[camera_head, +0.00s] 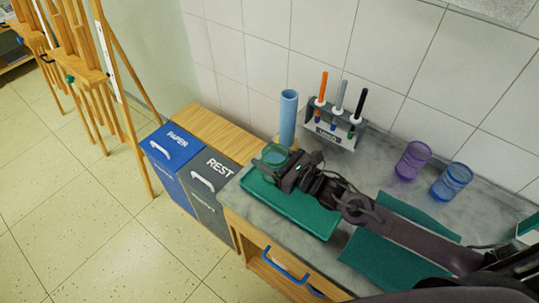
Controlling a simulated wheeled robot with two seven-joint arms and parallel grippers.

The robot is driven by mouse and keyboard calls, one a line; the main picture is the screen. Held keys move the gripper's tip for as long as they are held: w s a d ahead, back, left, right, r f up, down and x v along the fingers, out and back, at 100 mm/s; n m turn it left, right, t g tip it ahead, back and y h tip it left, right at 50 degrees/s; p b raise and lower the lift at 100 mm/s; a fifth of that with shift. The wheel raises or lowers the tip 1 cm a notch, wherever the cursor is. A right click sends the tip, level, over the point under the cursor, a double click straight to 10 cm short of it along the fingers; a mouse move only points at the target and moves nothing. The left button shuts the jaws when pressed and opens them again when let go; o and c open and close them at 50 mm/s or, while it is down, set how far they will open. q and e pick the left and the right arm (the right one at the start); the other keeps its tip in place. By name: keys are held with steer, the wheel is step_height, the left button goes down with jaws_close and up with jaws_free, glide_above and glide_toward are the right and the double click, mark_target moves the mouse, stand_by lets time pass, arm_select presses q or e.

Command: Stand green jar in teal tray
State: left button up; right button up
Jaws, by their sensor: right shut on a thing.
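The green jar (273,154) is see-through and looks upright. It is at the back left end of the teal tray (308,216), which lies on the grey counter. My right gripper (285,168) comes in from the right and is shut on the jar. The fingers and wrist hide part of the jar and the tray's back edge. I cannot tell whether the jar's base touches the tray or is above it. My left gripper is not in view.
A tall blue cylinder (288,118) stands close behind the jar. A marker holder (334,128) is by the wall. A purple jar (412,160) and a blue jar (451,182) stand at right. A teal mat (385,258) lies under my arm. The tray's front part is clear.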

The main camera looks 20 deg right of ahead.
steer(key=o, duration=1)
steer(key=shift+f, duration=0.1)
steer(key=shift+r+p, duration=0.3)
steer(key=b+v, duration=0.1)
steer(key=v, duration=0.9)
steer(key=shift+s+d+f+b, duration=0.2)
steer(key=shift+s+b, duration=0.05)
steer(key=shift+b, duration=0.15)
steer(key=shift+s+d+r, duration=0.1)
steer(key=shift+s+d, duration=0.35)
steer(key=shift+s, duration=0.1)
